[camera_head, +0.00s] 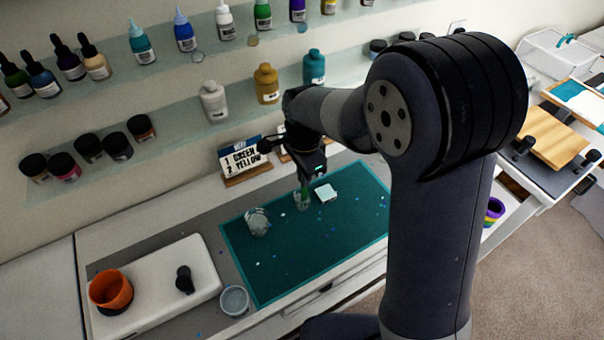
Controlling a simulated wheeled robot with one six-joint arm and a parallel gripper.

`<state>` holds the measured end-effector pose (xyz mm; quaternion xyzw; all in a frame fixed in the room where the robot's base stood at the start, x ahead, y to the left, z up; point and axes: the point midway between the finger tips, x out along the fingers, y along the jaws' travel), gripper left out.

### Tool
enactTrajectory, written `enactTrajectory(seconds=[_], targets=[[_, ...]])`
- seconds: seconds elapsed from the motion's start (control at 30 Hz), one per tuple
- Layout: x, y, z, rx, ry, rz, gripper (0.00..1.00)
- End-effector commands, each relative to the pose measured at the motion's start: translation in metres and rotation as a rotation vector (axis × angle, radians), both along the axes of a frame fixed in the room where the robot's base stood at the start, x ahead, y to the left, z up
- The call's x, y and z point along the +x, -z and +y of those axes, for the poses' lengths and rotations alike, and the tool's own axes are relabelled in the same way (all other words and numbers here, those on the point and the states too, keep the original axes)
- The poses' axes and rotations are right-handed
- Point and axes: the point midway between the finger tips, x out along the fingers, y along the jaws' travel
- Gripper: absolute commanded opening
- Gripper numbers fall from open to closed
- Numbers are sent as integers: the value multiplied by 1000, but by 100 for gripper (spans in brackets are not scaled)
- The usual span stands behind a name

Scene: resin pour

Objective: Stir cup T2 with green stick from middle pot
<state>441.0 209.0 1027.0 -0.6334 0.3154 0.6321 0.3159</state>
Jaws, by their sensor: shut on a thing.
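My gripper (306,182) points down over the teal mat (270,265) and is shut on a thin green stick (303,190), seen only as a small green streak below the jaws. The stick's lower end appears to be in or just behind a small clear cup (302,204); I cannot tell whether it touches the bottom. Another clear cup (257,222) stands to the left on the mat. No T2 label can be read on either cup. The stick pots are not seen; my arm covers much of the right side.
A sign (245,158) reading "1 GREEN 2 YELLOW" stands behind. Shelves of bottles line the wall. The mat's front is mostly clear.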

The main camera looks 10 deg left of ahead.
Motion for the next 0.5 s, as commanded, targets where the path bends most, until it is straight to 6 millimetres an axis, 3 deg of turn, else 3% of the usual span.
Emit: enactTrajectory(seconds=[0.5], targets=[[-1, -4, 4, 0, -1, 0, 0]])
